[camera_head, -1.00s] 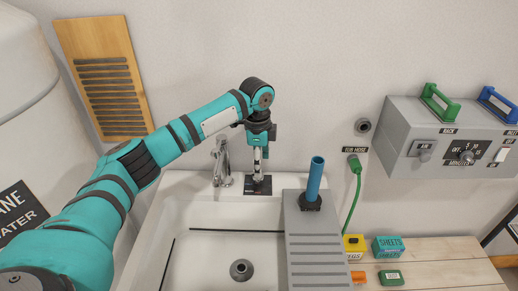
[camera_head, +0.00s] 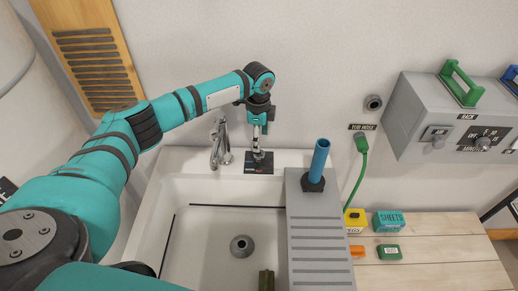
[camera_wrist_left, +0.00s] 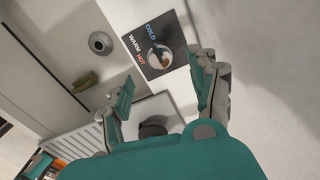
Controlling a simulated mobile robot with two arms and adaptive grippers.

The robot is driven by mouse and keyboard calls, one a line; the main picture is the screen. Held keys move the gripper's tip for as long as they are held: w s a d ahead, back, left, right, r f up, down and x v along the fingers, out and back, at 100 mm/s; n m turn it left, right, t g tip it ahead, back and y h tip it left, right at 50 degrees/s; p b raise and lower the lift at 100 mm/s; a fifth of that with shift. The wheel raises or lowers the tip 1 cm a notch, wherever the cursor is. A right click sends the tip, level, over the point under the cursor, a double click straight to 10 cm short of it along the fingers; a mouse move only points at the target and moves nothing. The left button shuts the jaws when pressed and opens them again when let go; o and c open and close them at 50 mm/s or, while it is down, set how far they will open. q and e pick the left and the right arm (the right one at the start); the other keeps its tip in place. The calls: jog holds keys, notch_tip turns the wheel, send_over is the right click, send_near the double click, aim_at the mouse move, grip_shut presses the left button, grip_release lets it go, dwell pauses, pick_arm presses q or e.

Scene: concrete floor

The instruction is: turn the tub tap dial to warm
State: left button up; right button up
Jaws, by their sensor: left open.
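The tub tap dial (camera_wrist_left: 158,56) is a small round knob on a dark square plate (camera_wrist_left: 151,44) marked COLD, WARM and HOT. In the head view the plate (camera_head: 262,168) lies on the tub's back ledge, right of the chrome tap (camera_head: 220,145). I cannot tell which mark the dial points to. My left gripper (camera_head: 257,147) points down over the dial; it also shows in the wrist view (camera_wrist_left: 164,70). Its fingers are apart, one on each side of the dial in that view, with no contact clear. My right gripper is not in view.
The white tub (camera_head: 190,230) has a drain (camera_head: 241,246) and an olive object (camera_head: 266,280) inside. A grey ribbed board (camera_head: 315,235) with a blue upright tube (camera_head: 320,157) stands right of the dial. A green hose (camera_head: 361,165) hangs near a grey wall box (camera_head: 420,110).

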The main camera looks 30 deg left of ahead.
aim_at(259, 157)
pick_arm(q)
notch_tip(259, 157, down, 6)
jog(key=shift+r+p, duration=0.1)
jog(key=shift+p, duration=0.3)
jog(key=shift+w+f, duration=0.1)
jog(key=shift+f, duration=0.6)
jog(key=c, duration=1.2)
jog(key=shift+o, duration=0.2)
